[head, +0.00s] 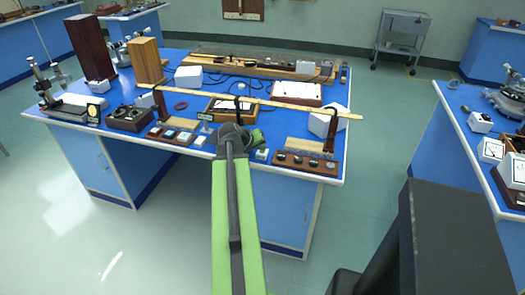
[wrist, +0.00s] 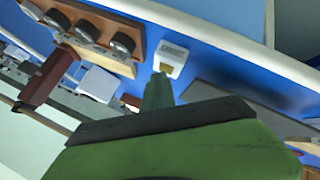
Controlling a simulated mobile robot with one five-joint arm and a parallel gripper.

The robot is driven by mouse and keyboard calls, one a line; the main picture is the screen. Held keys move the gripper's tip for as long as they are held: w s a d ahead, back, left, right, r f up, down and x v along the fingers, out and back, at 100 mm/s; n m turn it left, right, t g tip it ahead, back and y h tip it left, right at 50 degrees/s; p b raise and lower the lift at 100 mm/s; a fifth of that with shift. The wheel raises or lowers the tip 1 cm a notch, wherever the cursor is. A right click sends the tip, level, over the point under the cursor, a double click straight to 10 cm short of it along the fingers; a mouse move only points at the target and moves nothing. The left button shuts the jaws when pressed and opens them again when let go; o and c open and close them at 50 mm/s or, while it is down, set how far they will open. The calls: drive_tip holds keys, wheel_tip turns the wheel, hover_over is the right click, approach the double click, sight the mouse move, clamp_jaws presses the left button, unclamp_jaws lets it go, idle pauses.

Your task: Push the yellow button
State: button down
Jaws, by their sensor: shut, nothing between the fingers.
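A small white box (wrist: 173,57) with a grey label shows in the wrist view on the blue bench top. A small yellowish button (wrist: 166,68) shows on its side nearest my fingers. In the head view a small white box (head: 262,154) stands at the bench's front edge, just right of my gripper (head: 240,138); its button colour is too small to tell. My gripper also shows in the wrist view (wrist: 157,90), its green fingers shut and empty, with tips pointing towards the white box. I cannot tell whether they touch it.
A wooden block with several dark knobs (head: 305,163) stands right of the box. A row of small button boxes (head: 170,134) lies to the left. A long wooden rule (head: 285,104) on dark stands crosses behind my gripper. The floor in front is clear.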

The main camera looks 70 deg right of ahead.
drive_tip(key=shift+r, duration=0.1)
drive_tip(key=shift+r+p, duration=0.8)
drive_tip(key=shift+p, duration=0.1)
wheel_tip(320, 180, up, 5)
drive_tip(key=p, duration=0.5)
idle(0.4)
